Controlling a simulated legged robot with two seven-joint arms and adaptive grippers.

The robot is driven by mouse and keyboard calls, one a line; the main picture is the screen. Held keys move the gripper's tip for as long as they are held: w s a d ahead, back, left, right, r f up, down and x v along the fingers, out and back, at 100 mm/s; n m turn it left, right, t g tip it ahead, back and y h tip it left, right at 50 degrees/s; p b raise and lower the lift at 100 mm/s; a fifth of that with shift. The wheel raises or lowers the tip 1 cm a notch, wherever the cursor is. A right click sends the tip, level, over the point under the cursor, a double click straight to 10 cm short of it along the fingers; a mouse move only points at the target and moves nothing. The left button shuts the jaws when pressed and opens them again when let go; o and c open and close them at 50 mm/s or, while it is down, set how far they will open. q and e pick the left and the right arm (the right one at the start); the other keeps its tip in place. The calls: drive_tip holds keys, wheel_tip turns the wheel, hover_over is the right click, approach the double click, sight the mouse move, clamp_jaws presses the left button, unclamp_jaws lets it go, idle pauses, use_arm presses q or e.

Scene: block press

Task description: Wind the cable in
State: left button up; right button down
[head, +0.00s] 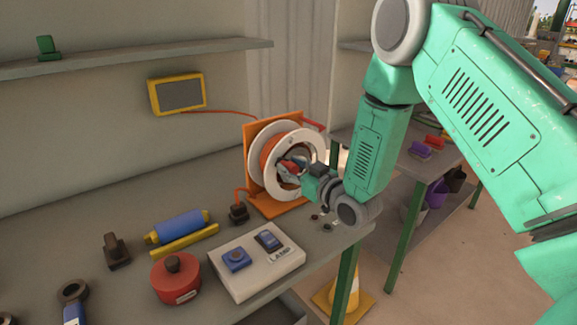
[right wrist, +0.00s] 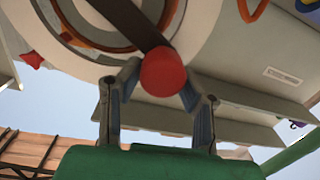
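The cable reel (head: 262,165) stands on the workbench, with white round flanges and an orange frame. My right gripper (head: 295,172) is at the near face of the reel. In the right wrist view a red crank knob (right wrist: 163,72) on a dark arm (right wrist: 130,20) sits between the fingertips of my right gripper (right wrist: 162,78), which appear closed on its sides. My left gripper is not in view.
A white switch box (head: 258,270) labelled LAMP, a red round object (head: 175,280), a blue roller (head: 180,226) and a dark clamp-like piece (head: 116,252) lie left of and before the reel. A yellow-framed screen (head: 178,94) hangs on the wall.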

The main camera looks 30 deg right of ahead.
drive_tip(key=shift+d, duration=0.75)
drive_tip(key=shift+a, duration=0.35)
drive_tip(key=shift+d+f, duration=0.1)
drive_tip(key=c, duration=1.1)
unclamp_jaws()
drive_tip(key=shift+w+d+f, duration=0.2)
drive_tip(key=shift+d, duration=0.2)
drive_tip(key=shift+s+a+r, duration=0.1)
drive_tip(key=shift+a+r, duration=0.15)
drive_tip(key=shift+a, duration=0.3)
drive_tip(key=s+d, duration=0.1)
drive_tip(key=s, duration=1)
drive_tip(key=shift+s+d, duration=0.2)
drive_tip(key=shift+s, duration=0.2)
